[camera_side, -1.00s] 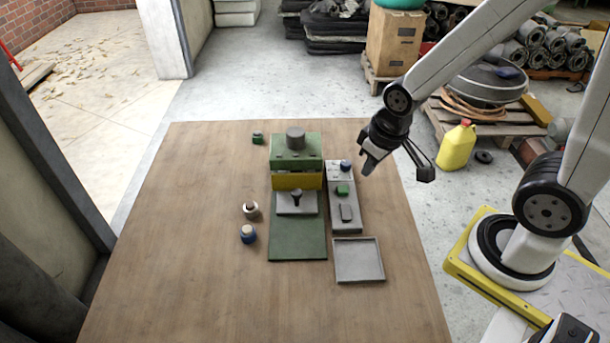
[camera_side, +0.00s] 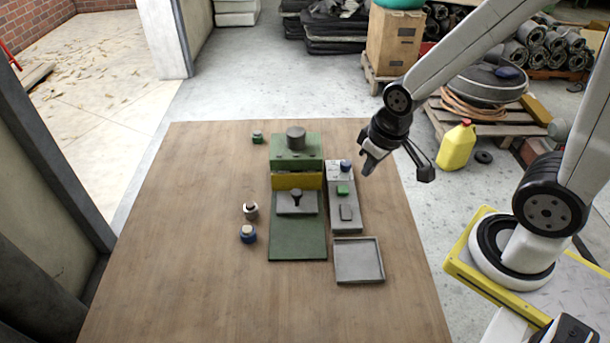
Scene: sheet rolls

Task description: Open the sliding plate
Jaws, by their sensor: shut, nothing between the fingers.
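The sliding plate (camera_side: 308,206) looks like the light grey plate with a dark upright knob (camera_side: 296,196), on the front of a green machine (camera_side: 297,152). A yellow band (camera_side: 284,182) lies just above and behind the plate, and a green base (camera_side: 297,242) extends in front of it. My gripper (camera_side: 367,170) is shut and empty. It hangs in the air to the right of the machine, near the far end of a grey control strip, apart from the plate and knob.
The grey strip (camera_side: 345,221) beside the machine carries a blue knob, a green button and a grey switch. A shallow grey tray (camera_side: 358,279) lies in front of it. The table's left side is clear.

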